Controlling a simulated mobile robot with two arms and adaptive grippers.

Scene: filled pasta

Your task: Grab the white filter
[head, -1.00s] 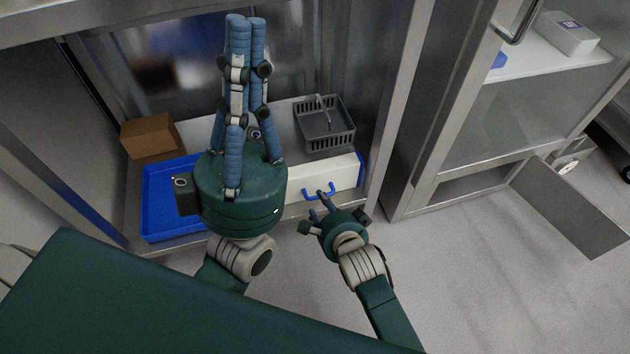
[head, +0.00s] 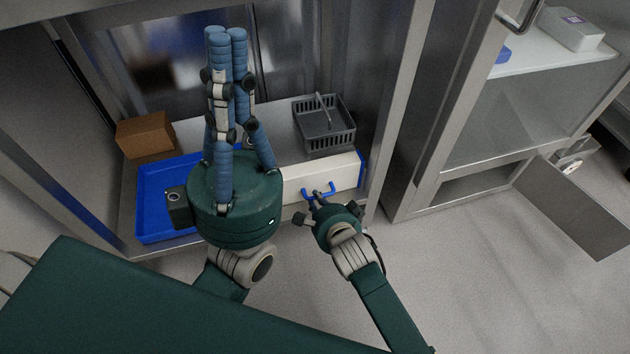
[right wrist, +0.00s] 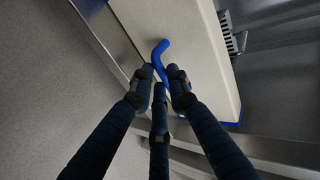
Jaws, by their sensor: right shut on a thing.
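The white filter (head: 342,174) is a long white box with a blue end and a blue handle (head: 333,188) on its front. It lies on the lower shelf, its left part hidden behind my left gripper. My right gripper (head: 317,196) is at the left part of the handle, its fingers shut around it. In the right wrist view the fingertips (right wrist: 163,80) close on the blue handle (right wrist: 160,52), with the white filter (right wrist: 180,40) behind. My left gripper (head: 226,35) is raised in front of the shelf, long blue fingers together near the tips, holding nothing visible.
A blue tray (head: 150,205) lies left of the filter, partly hidden by my left gripper. A cardboard box (head: 146,135) and a grey basket (head: 325,125) stand behind. A metal post (head: 392,120) rises just right of the filter. The floor in front is clear.

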